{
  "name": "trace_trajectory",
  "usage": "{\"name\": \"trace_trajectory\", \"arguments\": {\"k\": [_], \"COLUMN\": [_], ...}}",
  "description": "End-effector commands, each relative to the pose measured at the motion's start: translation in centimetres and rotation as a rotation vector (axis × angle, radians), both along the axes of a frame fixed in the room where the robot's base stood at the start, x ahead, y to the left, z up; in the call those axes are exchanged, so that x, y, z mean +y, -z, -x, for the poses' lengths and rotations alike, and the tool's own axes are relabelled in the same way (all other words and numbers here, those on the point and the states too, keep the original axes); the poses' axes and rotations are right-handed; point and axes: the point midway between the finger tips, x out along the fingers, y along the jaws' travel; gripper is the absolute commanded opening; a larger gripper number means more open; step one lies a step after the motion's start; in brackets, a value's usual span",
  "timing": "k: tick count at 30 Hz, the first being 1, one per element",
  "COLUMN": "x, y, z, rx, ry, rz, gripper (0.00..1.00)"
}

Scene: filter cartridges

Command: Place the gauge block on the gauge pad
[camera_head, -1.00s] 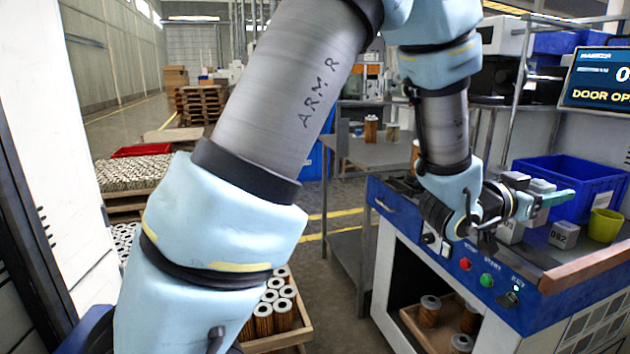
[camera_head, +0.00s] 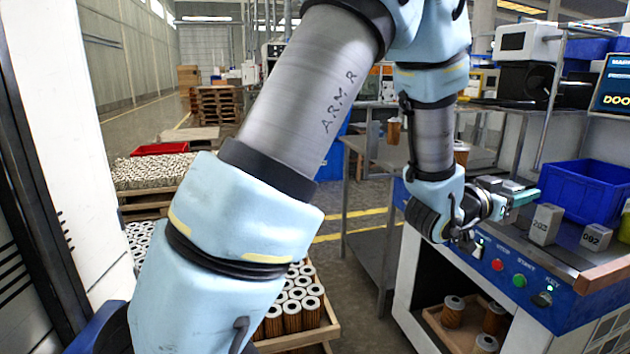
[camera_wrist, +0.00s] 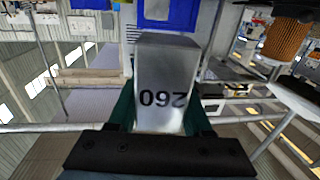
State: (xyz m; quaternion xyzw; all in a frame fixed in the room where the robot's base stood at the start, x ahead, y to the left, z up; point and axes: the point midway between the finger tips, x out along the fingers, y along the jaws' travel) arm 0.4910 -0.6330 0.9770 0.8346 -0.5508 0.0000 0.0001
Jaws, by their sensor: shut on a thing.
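My gripper (camera_head: 517,197) is shut on a grey metal gauge block (camera_head: 490,183), held in the air over the left end of the blue-fronted bench. Two more pale numbered blocks stand on the bench top, a taller one (camera_head: 544,225) and a smaller one (camera_head: 597,236), both apart from my gripper. I cannot make out the gauge pad in either view.
A blue bin (camera_head: 590,190) stands at the back of the bench. A brown bar (camera_head: 605,275) runs along its front right edge, above buttons on the front panel. A grey table (camera_head: 385,152) with filter cartridges stands behind. A crate of cartridges (camera_head: 328,335) is on the floor.

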Motion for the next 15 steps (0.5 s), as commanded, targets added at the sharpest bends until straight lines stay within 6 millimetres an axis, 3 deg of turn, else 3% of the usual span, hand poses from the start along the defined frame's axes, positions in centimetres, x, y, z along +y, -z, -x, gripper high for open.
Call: {"name": "trace_trajectory", "arguments": {"k": [8, 15], "x": [5.9, 16.1], "y": [1.1, 3.0], "z": [-7.6, -16.1], "rx": [0.002, 0.002], "ry": [-0.188, -0.451], "rz": [-0.001, -0.004], "gripper": [0.0, 0.0]}}
